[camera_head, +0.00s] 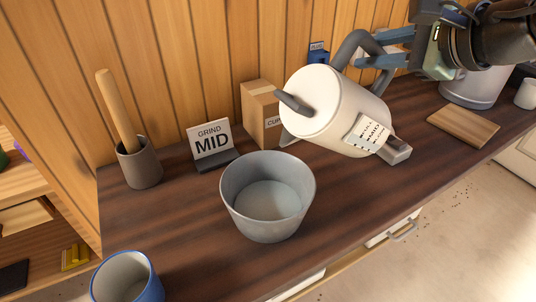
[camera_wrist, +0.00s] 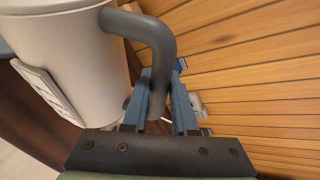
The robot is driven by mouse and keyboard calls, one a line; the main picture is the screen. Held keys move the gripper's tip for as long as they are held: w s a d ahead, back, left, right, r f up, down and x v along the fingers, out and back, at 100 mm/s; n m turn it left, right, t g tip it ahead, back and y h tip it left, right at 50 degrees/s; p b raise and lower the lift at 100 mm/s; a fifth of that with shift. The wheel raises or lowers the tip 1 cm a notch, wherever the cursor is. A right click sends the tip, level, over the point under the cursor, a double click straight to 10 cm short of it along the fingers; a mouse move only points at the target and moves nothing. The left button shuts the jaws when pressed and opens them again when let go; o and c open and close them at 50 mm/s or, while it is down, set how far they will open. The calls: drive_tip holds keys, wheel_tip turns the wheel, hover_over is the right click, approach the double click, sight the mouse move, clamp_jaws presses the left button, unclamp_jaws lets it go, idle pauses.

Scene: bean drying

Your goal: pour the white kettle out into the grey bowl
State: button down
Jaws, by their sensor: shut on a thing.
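The white kettle (camera_head: 345,118) is held above the dark counter, tipped over to the left with its lid side facing left. A label is on its side. My gripper (camera_head: 375,60) is shut on its dark grey handle at the upper right. In the wrist view my gripper's blue fingers (camera_wrist: 160,100) close around the handle (camera_wrist: 150,35), and the kettle body (camera_wrist: 75,55) fills the upper left. The grey bowl (camera_head: 233,207) stands upright on the counter, below and left of the kettle. Its inside looks empty. No stream shows between kettle and bowl.
A cardboard box (camera_head: 257,110) and a "GRIND MID" sign (camera_head: 210,140) stand behind the bowl. A mortar with pestle (camera_head: 140,165) is at left and a blue-rimmed cup (camera_head: 127,280) at front left. A wooden board (camera_head: 463,127) lies at right. The wooden wall is close behind.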

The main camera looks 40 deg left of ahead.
drive_tip(key=shift+r, duration=0.15)
drive_tip(key=shift+w+r+p, duration=0.1)
drive_tip(key=shift+w+p, duration=0.1)
drive_tip(key=shift+p, duration=0.4)
drive_tip(key=shift+w+d+m+g+p, duration=0.2)
drive_tip(key=shift+w+m+g+p, duration=0.3)
drive_tip(key=shift+p, duration=0.7)
drive_tip(key=shift+w+d+f+m+p, duration=0.1)
drive_tip(key=shift+w+f+m+p, duration=0.2)
drive_tip(key=shift+p, duration=0.15)
drive_tip(key=shift+w+f+g+y, duration=0.1)
drive_tip(key=shift+f+g+y, duration=0.2)
drive_tip(key=shift+f+y, duration=0.1)
